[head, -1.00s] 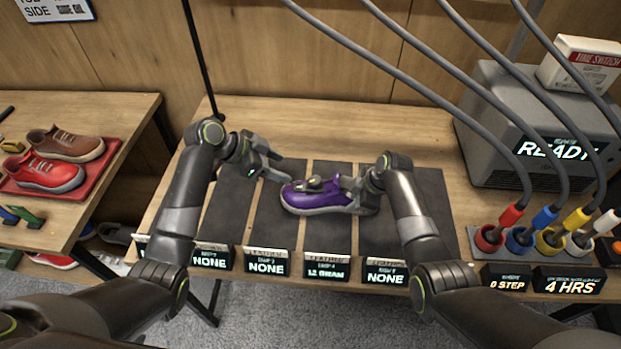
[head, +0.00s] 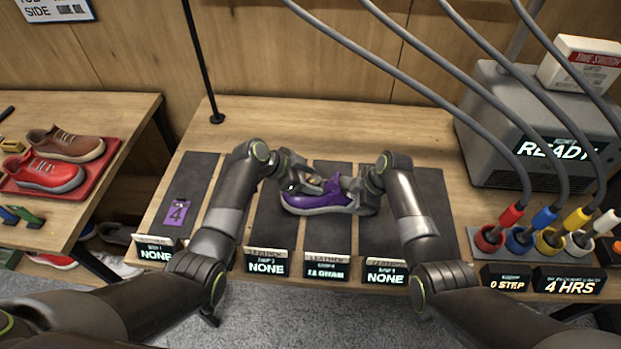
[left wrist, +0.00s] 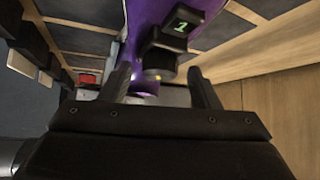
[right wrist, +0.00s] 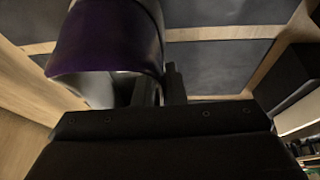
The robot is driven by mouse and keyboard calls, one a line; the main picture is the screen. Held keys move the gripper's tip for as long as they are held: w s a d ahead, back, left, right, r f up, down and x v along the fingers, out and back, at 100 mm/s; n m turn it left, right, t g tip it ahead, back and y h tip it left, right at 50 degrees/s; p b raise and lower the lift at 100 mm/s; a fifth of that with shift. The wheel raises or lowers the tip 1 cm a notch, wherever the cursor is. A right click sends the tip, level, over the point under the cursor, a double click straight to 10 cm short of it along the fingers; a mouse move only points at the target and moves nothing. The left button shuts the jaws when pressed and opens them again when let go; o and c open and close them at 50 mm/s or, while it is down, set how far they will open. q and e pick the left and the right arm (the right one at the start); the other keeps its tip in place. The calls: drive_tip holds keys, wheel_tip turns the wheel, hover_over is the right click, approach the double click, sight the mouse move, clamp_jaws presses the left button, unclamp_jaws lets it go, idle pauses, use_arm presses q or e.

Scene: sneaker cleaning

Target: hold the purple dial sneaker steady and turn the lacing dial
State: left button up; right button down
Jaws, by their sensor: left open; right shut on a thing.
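The purple dial sneaker (head: 311,202) with a pale sole sits on the dark mats in the middle of the bench. My right gripper (head: 357,191) is shut on its right end; in the right wrist view the purple shoe end (right wrist: 107,40) rises beside the fingers. My left gripper (head: 304,187) is open at the sneaker's left part. In the left wrist view the lacing dial (left wrist: 158,64), dark with a yellowish band, lies between and just beyond the open fingers (left wrist: 162,85). A small display (left wrist: 185,22) beside the dial reads a green digit, apparently 1.
A purple card marked 4 (head: 177,212) lies on the left mat. Label displays line the bench's front edge. A grey machine reading READY (head: 540,140) and coloured cable plugs (head: 548,235) stand at the right. A red tray of shoes (head: 100,180) is on the left table.

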use_arm(q)
drive_tip(key=shift+d+f, duration=0.1)
drive_tip(key=c, duration=1)
drive_tip(key=shift+s+d+f+n+t+y, duration=0.15)
drive_tip(key=shift+n+t+y, duration=0.65)
drive_tip(key=shift+n, duration=0.7)
drive_tip(key=shift+s+r+n+t+y, duration=0.1)
drive_tip(key=shift+n+t+y, duration=0.4)
drive_tip(key=shift+n+t, duration=0.75)
drive_tip(key=shift+n, duration=0.35)
drive_tip(key=o, duration=1)
